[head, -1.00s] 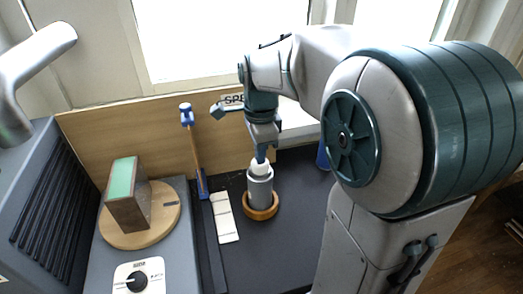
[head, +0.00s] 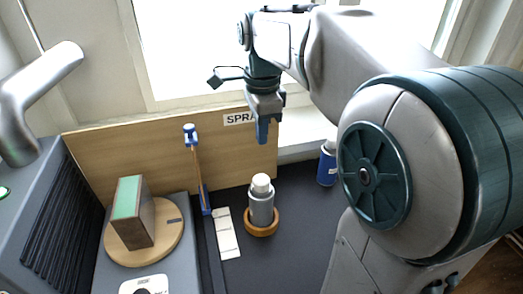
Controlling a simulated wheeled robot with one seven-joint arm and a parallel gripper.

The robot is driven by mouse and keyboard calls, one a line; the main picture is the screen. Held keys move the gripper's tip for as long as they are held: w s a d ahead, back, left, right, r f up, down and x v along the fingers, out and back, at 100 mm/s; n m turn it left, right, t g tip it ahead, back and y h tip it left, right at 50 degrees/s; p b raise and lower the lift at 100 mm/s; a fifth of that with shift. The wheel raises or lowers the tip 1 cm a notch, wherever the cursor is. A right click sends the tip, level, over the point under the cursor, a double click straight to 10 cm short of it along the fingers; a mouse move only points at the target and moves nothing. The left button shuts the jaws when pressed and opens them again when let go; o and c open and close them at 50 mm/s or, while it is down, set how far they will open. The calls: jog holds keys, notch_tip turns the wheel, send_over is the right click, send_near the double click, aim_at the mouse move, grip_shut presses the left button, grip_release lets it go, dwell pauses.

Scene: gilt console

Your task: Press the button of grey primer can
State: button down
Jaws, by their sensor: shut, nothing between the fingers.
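The grey primer can (head: 261,208) stands upright in a round wooden ring holder (head: 262,226) on the dark surface. Its top is white (head: 261,183), and I cannot make out the button on it. My gripper (head: 263,139) is shut and empty, pointing down above the can. There is a clear gap between the fingertips and the can's top.
A blue can (head: 327,167) stands behind, to the right. A turntable (head: 170,246) bears a block with a green face (head: 127,199) at left. A wooden board (head: 110,155) backs the area.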

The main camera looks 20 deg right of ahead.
notch_tip(320, 180, up, 2)
jog(key=shift+r, duration=0.1)
dwell(1.5)
jog(key=s+f+n+t, duration=0.2)
jog(key=s+f+n, duration=1.1)
jog(key=n, duration=0.5)
jog(key=shift+s+f+t, duration=0.25)
jog(key=shift+s+t, duration=0.15)
jog(key=shift+s, duration=0.45)
